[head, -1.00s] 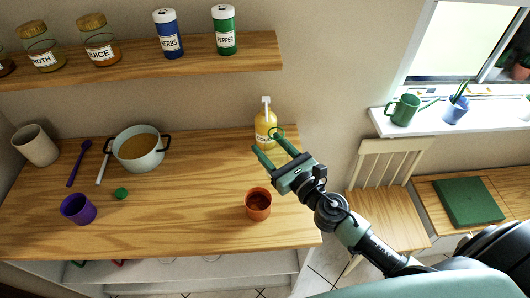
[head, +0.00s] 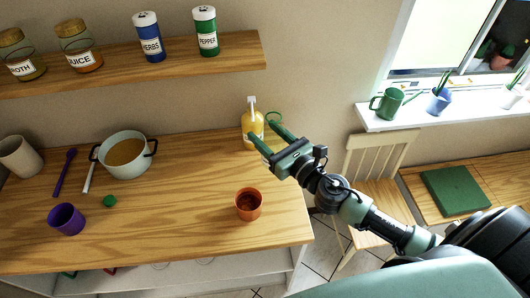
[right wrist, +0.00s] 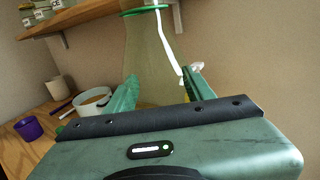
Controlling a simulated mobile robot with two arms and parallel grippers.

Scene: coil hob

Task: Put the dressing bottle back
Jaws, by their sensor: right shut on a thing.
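My right gripper (head: 265,143) is near the back right of the counter, its green fingers apart around a see-through bottle with a green ring (head: 274,118). This bottle fits the dressing bottle, but I see no label on it. In the right wrist view its faint brownish body (right wrist: 152,55) rises between the fingers (right wrist: 157,90), with the green ring near the top. A yellow pump bottle (head: 251,122) with a white nozzle stands on the counter just left of the fingers, partly covered by one fingertip. I cannot tell whether they touch. My left gripper is not in view.
A wall shelf (head: 180,60) holds several jars and shakers, with its right end bare. The counter (head: 180,200) carries an orange cup (head: 248,204), a pot (head: 124,154), a purple cup (head: 66,219) and a small green thing (head: 109,202). A chair (head: 378,195) stands right.

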